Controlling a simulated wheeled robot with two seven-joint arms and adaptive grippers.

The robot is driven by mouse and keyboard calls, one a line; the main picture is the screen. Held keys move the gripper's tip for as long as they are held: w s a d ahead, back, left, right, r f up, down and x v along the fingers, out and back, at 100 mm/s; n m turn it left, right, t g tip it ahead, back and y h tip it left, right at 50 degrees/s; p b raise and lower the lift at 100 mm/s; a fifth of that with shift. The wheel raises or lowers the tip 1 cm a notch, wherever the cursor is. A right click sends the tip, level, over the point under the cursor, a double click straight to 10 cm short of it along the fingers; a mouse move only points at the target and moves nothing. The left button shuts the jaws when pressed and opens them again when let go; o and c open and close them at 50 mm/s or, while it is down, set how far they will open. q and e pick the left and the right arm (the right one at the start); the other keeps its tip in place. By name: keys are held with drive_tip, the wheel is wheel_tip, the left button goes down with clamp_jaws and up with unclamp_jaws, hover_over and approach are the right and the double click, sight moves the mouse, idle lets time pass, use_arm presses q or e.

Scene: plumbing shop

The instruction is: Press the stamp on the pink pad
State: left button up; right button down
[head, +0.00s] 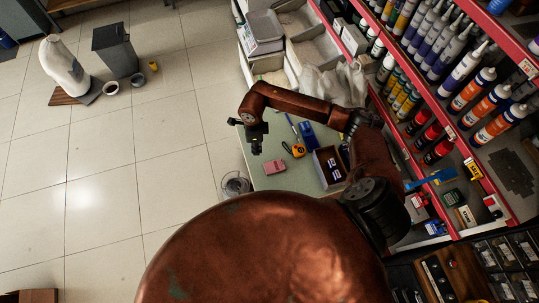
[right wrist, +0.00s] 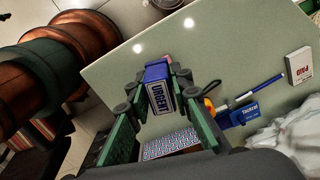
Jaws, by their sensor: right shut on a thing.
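My right gripper (right wrist: 158,84) is shut on a blue stamp (right wrist: 158,88) with a white label reading "URGENT", held between its two fingers. In the head view this gripper (head: 254,143) is over the left part of the green table (head: 262,178). The pink pad (head: 274,167) lies flat on the table, lower right of the gripper in the head view. The height of the stamp above the table is hard to tell. My left gripper is not in view.
A tape measure (head: 297,150), a blue item (head: 307,134), a blue pen (right wrist: 260,88) and a dark box (head: 330,167) lie close to the pad. Shelves of tubes (head: 450,75) stand on the right.

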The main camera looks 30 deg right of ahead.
sight(269, 168)
use_arm(q)
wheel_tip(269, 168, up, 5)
drive_tip(key=p, duration=0.4)
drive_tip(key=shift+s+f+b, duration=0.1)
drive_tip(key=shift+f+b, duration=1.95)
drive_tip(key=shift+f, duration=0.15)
use_arm(e)
drive_tip(key=shift+s+d+f+m, duration=0.55)
drive_tip(key=shift+d+f+m, duration=0.15)
drive_tip(key=shift+f+m, duration=1.8)
drive_tip(key=shift+s+d+f+m, duration=0.55)
drive_tip(key=shift+d+f+m, duration=0.2)
drive_tip(key=shift+f+m, duration=1.75)
drive_tip(key=shift+s+d+f+m, duration=0.55)
drive_tip(key=shift+d+f+m, duration=0.15)
drive_tip(key=shift+f+m, duration=1.8)
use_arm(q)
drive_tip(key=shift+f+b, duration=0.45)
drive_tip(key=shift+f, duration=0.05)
use_arm(e)
drive_tip(key=shift+f, duration=0.55)
drive_tip(key=shift+r+p, duration=2.35)
drive_tip(key=shift+r, duration=0.75)
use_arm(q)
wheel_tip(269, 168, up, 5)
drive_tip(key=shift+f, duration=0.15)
